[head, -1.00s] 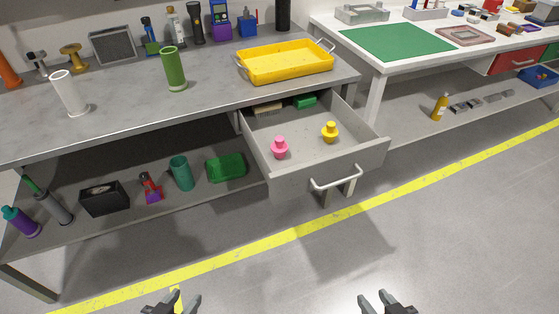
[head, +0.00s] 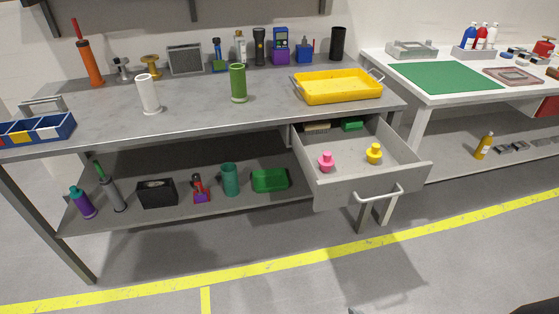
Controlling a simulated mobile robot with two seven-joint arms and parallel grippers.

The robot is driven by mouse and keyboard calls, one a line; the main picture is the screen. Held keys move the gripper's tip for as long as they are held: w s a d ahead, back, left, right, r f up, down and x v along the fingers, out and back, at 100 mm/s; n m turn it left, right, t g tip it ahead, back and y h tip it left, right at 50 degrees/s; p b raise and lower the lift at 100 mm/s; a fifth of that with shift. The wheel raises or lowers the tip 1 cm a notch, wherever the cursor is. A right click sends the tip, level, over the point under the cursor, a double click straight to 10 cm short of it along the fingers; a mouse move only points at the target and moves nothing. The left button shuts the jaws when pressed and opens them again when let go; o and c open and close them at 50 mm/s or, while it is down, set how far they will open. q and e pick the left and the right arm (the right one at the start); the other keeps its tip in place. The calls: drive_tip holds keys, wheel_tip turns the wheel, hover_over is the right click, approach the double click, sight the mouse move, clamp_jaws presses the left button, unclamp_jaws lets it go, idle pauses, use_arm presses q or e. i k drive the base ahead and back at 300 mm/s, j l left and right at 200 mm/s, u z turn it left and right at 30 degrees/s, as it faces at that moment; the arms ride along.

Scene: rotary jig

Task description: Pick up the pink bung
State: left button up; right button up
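The pink bung (head: 326,161) sits upright on the floor of the open drawer (head: 370,190), towards its left side. A yellow bung (head: 374,152) stands to its right in the same drawer, apart from it. Neither of my grippers shows clearly in the head view now. Only a small dark piece, perhaps part of my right arm, shows at the bottom edge.
The drawer hangs open under the grey bench (head: 200,105). A yellow tray (head: 338,88), a green cylinder (head: 238,83) and a white cylinder (head: 149,94) stand on the bench. A lower shelf (head: 140,217) holds several items. The floor in front is clear.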

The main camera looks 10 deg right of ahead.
sight(326, 162)
drive_tip(key=l+u, duration=0.1)
drive_tip(key=u, duration=1.1)
drive_tip(key=k+l, duration=0.1)
drive_tip(key=l, duration=0.4)
drive_tip(key=k+l, duration=0.15)
drive_tip(key=l, duration=0.3)
drive_tip(key=k+l, duration=0.1)
drive_tip(key=l, duration=0.4)
drive_tip(key=k+l, duration=0.1)
drive_tip(key=l, duration=0.4)
drive_tip(key=k+l, duration=0.1)
drive_tip(key=l, duration=0.35)
drive_tip(key=k+l, duration=0.15)
drive_tip(key=l, duration=0.35)
drive_tip(key=k+l+u, duration=0.1)
drive_tip(key=l, duration=0.4)
drive_tip(key=k+l, duration=0.15)
drive_tip(key=l, duration=0.3)
